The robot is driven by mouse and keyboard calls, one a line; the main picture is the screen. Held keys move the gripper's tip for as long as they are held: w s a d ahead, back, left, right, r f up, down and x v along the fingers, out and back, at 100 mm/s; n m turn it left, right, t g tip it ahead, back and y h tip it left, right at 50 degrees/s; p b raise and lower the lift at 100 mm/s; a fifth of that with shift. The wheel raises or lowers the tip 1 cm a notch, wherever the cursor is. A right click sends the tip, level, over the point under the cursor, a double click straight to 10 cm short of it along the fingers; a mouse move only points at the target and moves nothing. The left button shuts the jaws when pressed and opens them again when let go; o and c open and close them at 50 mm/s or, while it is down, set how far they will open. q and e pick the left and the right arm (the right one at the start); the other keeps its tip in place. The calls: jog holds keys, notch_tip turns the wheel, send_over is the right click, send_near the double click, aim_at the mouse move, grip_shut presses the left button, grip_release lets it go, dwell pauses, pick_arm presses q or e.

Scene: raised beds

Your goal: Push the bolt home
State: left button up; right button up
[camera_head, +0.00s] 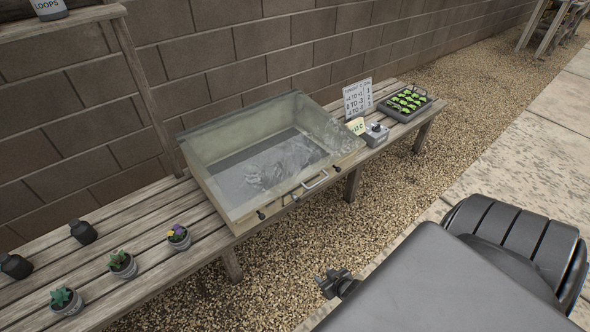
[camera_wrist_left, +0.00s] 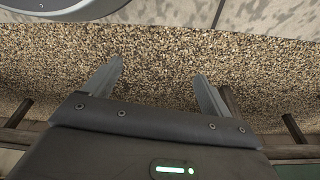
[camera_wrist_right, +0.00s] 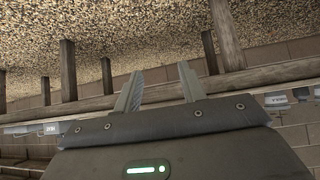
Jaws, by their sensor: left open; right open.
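A cold frame (camera_head: 232,208) with a clear tilted lid (camera_head: 270,150) stands on the wooden bench. Its front edge carries a pale metal handle (camera_head: 316,181) and several small dark fittings (camera_head: 261,215). These are too small to tell which is the bolt or how far it is in.
The bench (camera_head: 150,245) holds potted succulents (camera_head: 122,264), dark bottles (camera_head: 83,231), a small grey box (camera_head: 376,134), a sign (camera_head: 358,98) and a seedling tray (camera_head: 405,104). A block wall (camera_head: 220,60) stands behind. Gravel (camera_head: 270,270) lies open in front.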

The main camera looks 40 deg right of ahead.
jog(key=w+d+t+b, duration=0.2)
jog(key=w+d+b, duration=0.1)
jog(key=w, duration=0.2)
pick_arm(q)
notch_tip(320, 180, up, 12)
jog(key=w+t+b, duration=0.2)
jog(key=b, duration=0.8)
pick_arm(e)
jog(key=m+t, duration=0.1)
jog(key=t, duration=0.6)
send_near(296, 199)
jog(key=w, duration=0.3)
jog(key=w+b, duration=0.1)
jog(key=w, duration=0.5)
jog(key=shift+d+r, duration=0.1)
jog(key=shift+d, duration=0.3)
pick_arm(q)
jog(key=w+d+r+m+t+h, duration=0.1)
jog(key=w+d+r+t+h, duration=0.1)
jog(key=w+d+t, duration=0.2)
jog(key=shift+w+d+r, duration=0.25)
jog(key=shift+w+d, duration=0.05)
jog(key=shift+w, duration=0.85)
pick_arm(e)
jog(key=shift+w, duration=0.65)
grip_shut()
